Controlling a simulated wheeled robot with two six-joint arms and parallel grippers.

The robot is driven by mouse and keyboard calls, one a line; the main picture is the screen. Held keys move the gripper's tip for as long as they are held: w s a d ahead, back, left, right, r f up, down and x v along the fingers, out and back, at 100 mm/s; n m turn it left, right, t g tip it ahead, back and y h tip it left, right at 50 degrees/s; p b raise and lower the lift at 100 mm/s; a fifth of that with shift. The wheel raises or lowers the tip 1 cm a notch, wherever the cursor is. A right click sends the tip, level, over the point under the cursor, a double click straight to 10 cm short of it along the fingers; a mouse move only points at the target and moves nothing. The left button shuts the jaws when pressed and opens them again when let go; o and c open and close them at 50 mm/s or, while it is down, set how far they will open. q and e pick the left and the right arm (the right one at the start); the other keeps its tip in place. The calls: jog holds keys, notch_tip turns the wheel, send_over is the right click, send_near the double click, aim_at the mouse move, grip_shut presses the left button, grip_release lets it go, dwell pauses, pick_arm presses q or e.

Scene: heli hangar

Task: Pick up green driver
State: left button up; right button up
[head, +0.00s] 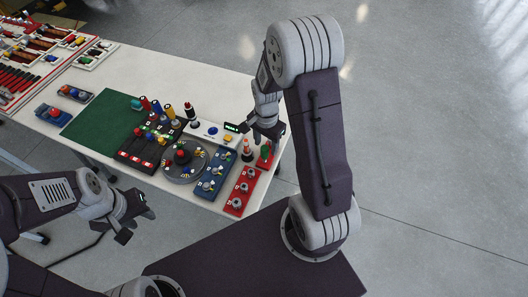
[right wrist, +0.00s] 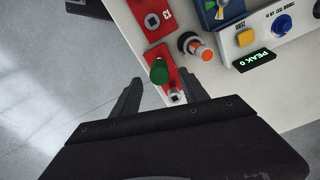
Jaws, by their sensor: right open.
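The green driver (right wrist: 159,71) stands in a red holder (right wrist: 157,57) near the table edge, its rounded green handle facing up. It also shows in the head view as a small green shape (head: 266,151) at the table's right end. My right gripper (right wrist: 162,82) is open and empty, with its two fingers to either side of the driver's near side in the wrist view. I cannot tell its height above the driver. In the head view my right gripper (head: 267,134) hangs over that corner. My left gripper (head: 137,223) is open and empty, off the table's front edge.
An orange-topped driver (right wrist: 202,50) stands close beside the green one. A tester with a "PEAK 0" display (right wrist: 254,61) is nearby. A round dark tray (head: 183,160), blue block (head: 212,174), red block (head: 241,190) and green mat (head: 100,122) fill the white table.

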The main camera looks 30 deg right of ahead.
aim_at(265, 155)
jog(key=shift+w+d+f, duration=0.1)
jog(key=shift+d+f, duration=0.1)
jog(key=shift+f, duration=0.25)
jog(key=shift+w+d+f, duration=0.1)
jog(key=shift+d+f, duration=0.05)
jog(key=shift+f, duration=0.3)
jog(key=f, duration=0.3)
jog(key=a+f, duration=0.1)
jog(key=shift+s+a+f, duration=0.1)
jog(key=shift+s+f, duration=0.1)
jog(key=shift+s, duration=0.15)
jog(key=shift+w+f, duration=0.15)
jog(key=shift+f, duration=0.2)
jog(key=shift+r, duration=0.1)
grip_shut()
